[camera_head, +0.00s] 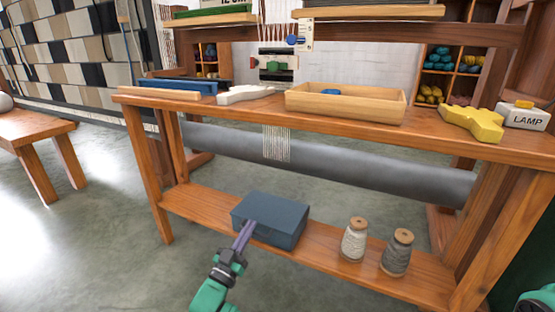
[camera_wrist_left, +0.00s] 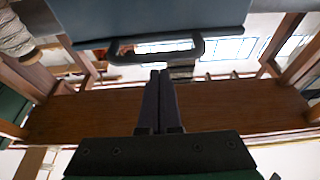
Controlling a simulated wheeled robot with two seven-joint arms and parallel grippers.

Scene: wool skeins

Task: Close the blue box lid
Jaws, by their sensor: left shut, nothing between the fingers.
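The blue box (camera_head: 283,211) sits on the low wooden shelf of the loom. Its top looks flat and down in the head view; I cannot tell whether a small gap is left under the lid. My left gripper (camera_head: 249,226) is shut and empty, its fingertips at the box's near left side, covering part of its front. In the left wrist view the blue box (camera_wrist_left: 150,18) fills the top, with a dark bar handle (camera_wrist_left: 125,45) on it. My shut left fingers (camera_wrist_left: 160,75) point at the handle, close to it; contact is unclear. My right gripper is out of view.
A pale thread spool (camera_head: 354,243) and a grey one (camera_head: 396,255) stand right of the box on the low shelf (camera_head: 195,205). A grey roller (camera_head: 340,168) runs above.

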